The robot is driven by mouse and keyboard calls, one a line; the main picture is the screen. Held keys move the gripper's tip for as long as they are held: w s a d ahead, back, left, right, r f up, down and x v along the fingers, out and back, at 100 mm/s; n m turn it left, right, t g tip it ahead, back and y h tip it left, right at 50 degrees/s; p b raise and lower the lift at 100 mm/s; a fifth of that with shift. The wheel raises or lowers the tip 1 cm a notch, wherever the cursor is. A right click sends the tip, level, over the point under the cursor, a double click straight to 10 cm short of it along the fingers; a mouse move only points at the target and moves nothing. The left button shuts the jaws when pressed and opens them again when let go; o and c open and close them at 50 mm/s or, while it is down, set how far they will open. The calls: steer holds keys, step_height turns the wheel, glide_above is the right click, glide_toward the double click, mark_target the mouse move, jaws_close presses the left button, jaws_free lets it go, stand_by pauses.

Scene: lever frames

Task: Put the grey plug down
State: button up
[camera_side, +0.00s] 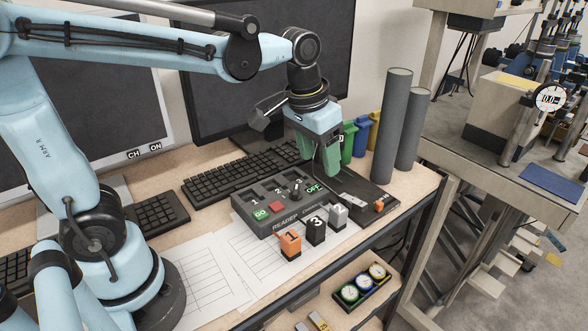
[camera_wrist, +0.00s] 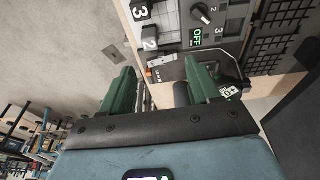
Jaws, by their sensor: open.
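The grey plug (camera_side: 338,216), marked 2, stands upright in front of the reader console (camera_side: 285,203), at the right end of a short row of plugs. In the wrist view the grey plug (camera_wrist: 149,38) shows at the top, beyond the fingertips. My gripper (camera_side: 322,160) has green fingers pointing down over the right end of the console, behind the grey plug and apart from it. In the wrist view my gripper (camera_wrist: 160,78) is open, with nothing held between its fingers.
A black plug marked 3 (camera_side: 316,231) and an orange plug marked 1 (camera_side: 290,245) stand left of the grey one. A black unit with an orange switch (camera_side: 379,206) lies right of the console. Tall grey cylinders (camera_side: 391,125) stand behind it. Paper sheets (camera_side: 205,273) lie at front left.

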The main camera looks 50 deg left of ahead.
steer(key=s+a+f+t, duration=0.2)
steer(key=s+a+t, duration=0.1)
steer(key=s, duration=0.4)
steer(key=shift+a+f+t, duration=0.2)
steer(key=shift+t, duration=0.6)
steer(key=shift+o, duration=0.3)
steer(key=shift+a, duration=0.1)
stand_by(0.3)
